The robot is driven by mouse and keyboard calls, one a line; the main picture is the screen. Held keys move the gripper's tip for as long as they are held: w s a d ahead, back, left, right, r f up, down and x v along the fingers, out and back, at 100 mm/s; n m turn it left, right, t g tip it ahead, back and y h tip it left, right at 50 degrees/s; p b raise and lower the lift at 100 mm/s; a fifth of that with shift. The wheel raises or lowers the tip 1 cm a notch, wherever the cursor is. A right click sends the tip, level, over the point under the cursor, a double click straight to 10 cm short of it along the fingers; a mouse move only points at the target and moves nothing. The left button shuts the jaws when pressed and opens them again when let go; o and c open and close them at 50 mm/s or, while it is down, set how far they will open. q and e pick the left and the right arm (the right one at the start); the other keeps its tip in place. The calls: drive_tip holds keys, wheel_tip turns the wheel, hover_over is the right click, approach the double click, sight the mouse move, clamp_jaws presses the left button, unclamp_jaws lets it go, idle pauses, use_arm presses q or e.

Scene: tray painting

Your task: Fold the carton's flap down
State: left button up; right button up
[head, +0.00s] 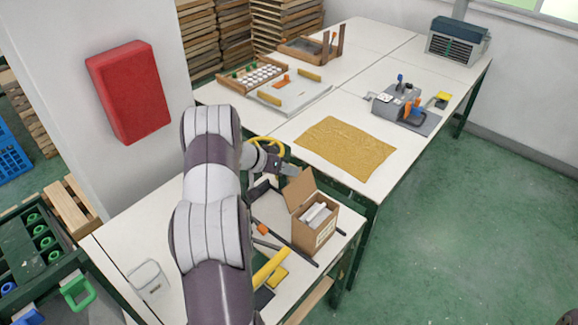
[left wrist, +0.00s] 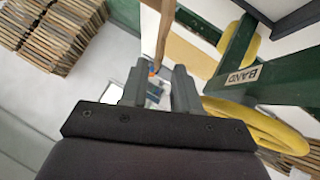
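The brown carton (head: 315,232) stands on the near white table, open at the top, with white items inside. Its flap (head: 299,190) stands up, leaning a little back from the opening. My left gripper (head: 289,169) is just behind and above the flap's top edge; whether it touches cannot be told. In the left wrist view the two fingers (left wrist: 160,70) are apart with a gap between them. A narrow brown strip (left wrist: 162,35), possibly the flap seen edge-on, shows just past the fingertips. My right gripper is in neither view.
A yellow ring-shaped thing (head: 270,146) is beside my left wrist. Dark bars and a yellow piece (head: 270,266) lie left of the carton. A tan cloth (head: 346,147) lies on the far table. A red box (head: 128,92) is on the pillar.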

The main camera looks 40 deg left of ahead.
use_arm(q)
drive_tip(key=shift+x, duration=0.8)
drive_tip(key=shift+w+d+r, duration=0.1)
clamp_jaws()
drive_tip(key=shift+d, duration=0.1)
idle(0.7)
